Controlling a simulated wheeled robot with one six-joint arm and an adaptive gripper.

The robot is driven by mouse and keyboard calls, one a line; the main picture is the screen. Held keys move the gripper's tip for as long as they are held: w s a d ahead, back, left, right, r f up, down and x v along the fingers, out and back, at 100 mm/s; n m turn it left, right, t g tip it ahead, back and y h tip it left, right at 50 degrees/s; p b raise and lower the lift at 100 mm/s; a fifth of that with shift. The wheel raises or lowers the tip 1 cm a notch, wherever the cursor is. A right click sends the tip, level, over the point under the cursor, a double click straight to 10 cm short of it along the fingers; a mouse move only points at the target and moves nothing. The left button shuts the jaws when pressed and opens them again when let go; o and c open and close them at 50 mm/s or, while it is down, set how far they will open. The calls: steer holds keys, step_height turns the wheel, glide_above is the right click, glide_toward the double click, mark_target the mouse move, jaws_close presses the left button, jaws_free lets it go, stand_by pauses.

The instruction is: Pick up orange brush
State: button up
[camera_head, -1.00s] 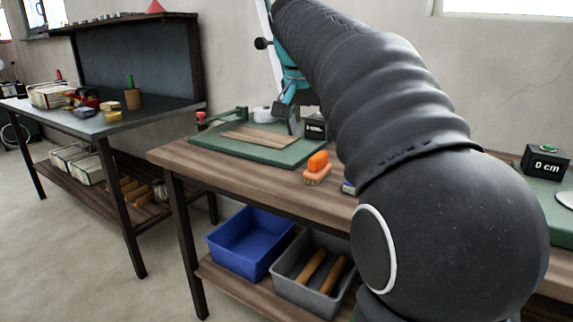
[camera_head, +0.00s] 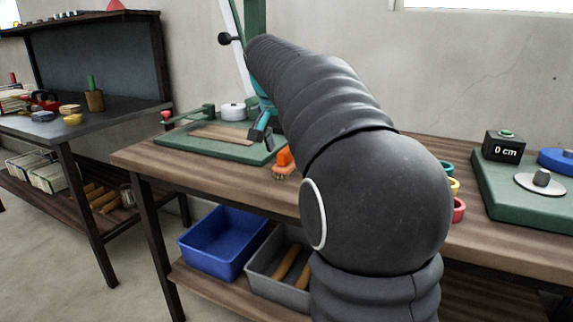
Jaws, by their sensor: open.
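The orange brush (camera_head: 284,162) lies on the wooden table, just off the right front corner of the green board, with its pale bristle side down. My arm partly covers its right side. My gripper (camera_head: 262,138) is open and empty, at the end of a teal wrist, above the right part of the green board. It is to the upper left of the brush in the picture and apart from it.
A green board (camera_head: 205,147) with a wooden plank on it lies left of the brush. A blue bin (camera_head: 222,240) and a grey bin (camera_head: 262,275) stand on the shelf below. Coloured rings (camera_head: 456,208) and a "0 cm" box (camera_head: 503,147) are at the right.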

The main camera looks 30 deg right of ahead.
mark_target(287, 148)
steer(key=x, duration=0.4)
steer(key=shift+f, duration=0.15)
steer(key=c, duration=1.3)
steer(key=shift+o, duration=0.2)
steer(key=shift+w+r, duration=0.1)
steer(key=shift+r, duration=0.45)
steer(key=r, duration=0.2)
steer(key=d+r, duration=0.1)
steer(key=shift+d+r+p, duration=0.1)
steer(key=shift+r+p, duration=0.2)
steer(key=shift+r, duration=0.1)
steer(key=s+d+r+p, duration=0.1)
steer(key=s+d+r, duration=0.1)
steer(key=d+r, duration=0.4)
steer(key=d, duration=0.4)
steer(key=shift+s+d+r, duration=0.1)
steer(key=shift+s+d, duration=0.05)
